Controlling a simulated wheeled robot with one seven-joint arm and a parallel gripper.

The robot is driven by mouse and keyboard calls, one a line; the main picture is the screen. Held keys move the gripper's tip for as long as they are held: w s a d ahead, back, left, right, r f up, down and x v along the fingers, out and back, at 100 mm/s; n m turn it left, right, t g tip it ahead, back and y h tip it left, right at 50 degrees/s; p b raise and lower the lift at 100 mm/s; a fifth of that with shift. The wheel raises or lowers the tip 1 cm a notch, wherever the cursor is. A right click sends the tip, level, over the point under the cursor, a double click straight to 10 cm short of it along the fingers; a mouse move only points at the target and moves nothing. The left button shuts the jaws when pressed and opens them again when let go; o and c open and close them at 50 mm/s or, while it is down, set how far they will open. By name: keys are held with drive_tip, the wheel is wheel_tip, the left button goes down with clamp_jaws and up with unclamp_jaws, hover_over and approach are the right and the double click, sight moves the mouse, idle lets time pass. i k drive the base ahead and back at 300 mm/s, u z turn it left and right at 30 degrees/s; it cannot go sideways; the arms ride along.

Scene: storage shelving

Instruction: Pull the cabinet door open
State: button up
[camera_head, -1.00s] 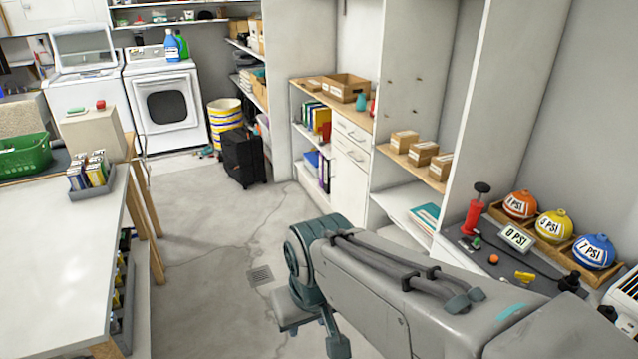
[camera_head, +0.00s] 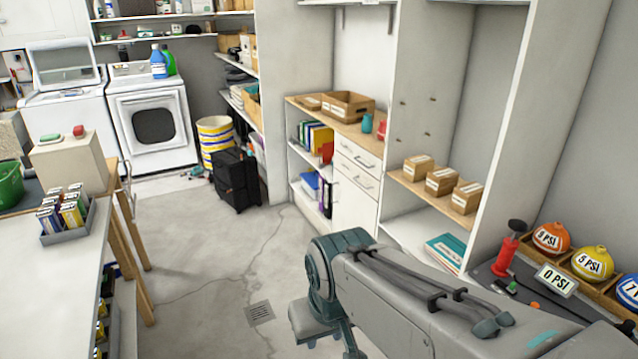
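The white cabinet door (camera_head: 351,207) is in the low unit right of centre, below a drawer (camera_head: 357,155). It looks shut. A small bar handle (camera_head: 362,184) sits near its top. My arm reaches from the lower right towards the middle, in front of and below the cabinet in the picture, with its teal joint at the lower centre. The door's lower right part is close to the arm's outline. I cannot make out any fingertips of my gripper; parts of the arm's end lie low in the picture or behind the arm.
A white worktable (camera_head: 60,290) stands at the left. Open concrete floor (camera_head: 200,250) lies between it and the shelving. A black case (camera_head: 236,180) and a striped bin (camera_head: 215,140) stand further back. A bench with labelled balls (camera_head: 592,263) is at the right.

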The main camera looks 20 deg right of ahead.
sight(354, 207)
drive_tip(key=z, duration=0.3)
drive_tip(key=i, duration=1.6)
drive_tip(key=z, duration=0.25)
drive_tip(key=i, duration=1.65)
drive_tip(key=u, duration=0.1)
